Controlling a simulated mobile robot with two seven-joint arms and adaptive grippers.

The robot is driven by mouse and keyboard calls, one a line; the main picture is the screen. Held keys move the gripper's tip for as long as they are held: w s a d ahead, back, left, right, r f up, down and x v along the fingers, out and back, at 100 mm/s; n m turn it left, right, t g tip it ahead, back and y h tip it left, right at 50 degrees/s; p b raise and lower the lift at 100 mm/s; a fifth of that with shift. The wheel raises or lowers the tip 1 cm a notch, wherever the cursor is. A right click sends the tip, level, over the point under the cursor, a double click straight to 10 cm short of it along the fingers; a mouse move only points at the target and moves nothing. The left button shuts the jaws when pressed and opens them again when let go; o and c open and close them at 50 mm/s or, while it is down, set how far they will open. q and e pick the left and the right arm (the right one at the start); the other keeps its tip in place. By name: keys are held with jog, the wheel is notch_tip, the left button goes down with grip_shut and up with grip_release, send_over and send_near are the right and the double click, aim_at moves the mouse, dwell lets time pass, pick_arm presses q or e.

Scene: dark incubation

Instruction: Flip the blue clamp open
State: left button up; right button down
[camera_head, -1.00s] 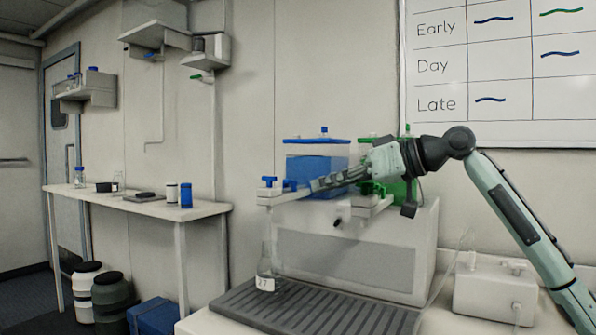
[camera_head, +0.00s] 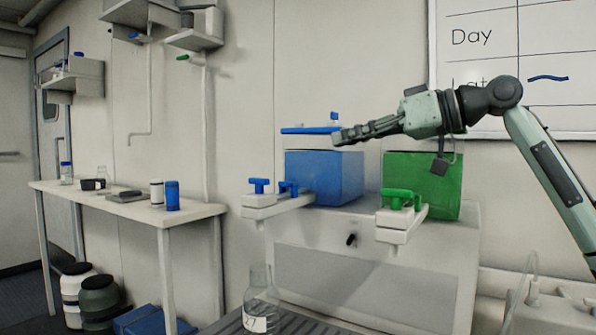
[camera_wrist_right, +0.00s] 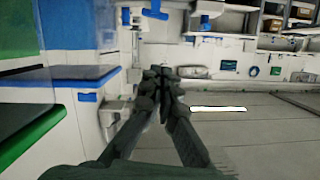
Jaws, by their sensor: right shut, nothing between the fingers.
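In the head view, a white bracket (camera_head: 265,206) juts out at the left of the white machine. It carries a blue T-shaped knob (camera_head: 258,185) at its outer end and a blue clamp-like piece (camera_head: 289,187) closer to the blue box. The picture is too small to tell how far open this piece stands. My right gripper (camera_head: 338,137) is shut and empty. It points left above the blue box (camera_head: 325,177), up and to the right of the blue pieces and apart from them. The right wrist view shows its closed fingers (camera_wrist_right: 161,75). My left gripper is out of view.
A green box (camera_head: 422,184) and a white bracket with a green clamp (camera_head: 402,199) stand to the right. A glass bottle (camera_head: 260,300) is below the left bracket. A side table (camera_head: 130,206) with small containers is at left.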

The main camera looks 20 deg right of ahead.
jog(key=p, duration=0.2)
send_over(288, 185)
jog(key=s+d, duration=0.1)
notch_tip(288, 185, down, 2)
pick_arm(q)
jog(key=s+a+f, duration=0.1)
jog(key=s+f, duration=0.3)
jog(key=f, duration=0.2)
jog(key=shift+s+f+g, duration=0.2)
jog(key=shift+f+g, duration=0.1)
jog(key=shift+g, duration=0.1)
pick_arm(e)
jog(key=shift+s+f, duration=0.2)
jog(key=shift+f, duration=0.9)
jog(key=shift+s+f, duration=0.15)
jog(key=shift+f, duration=0.9)
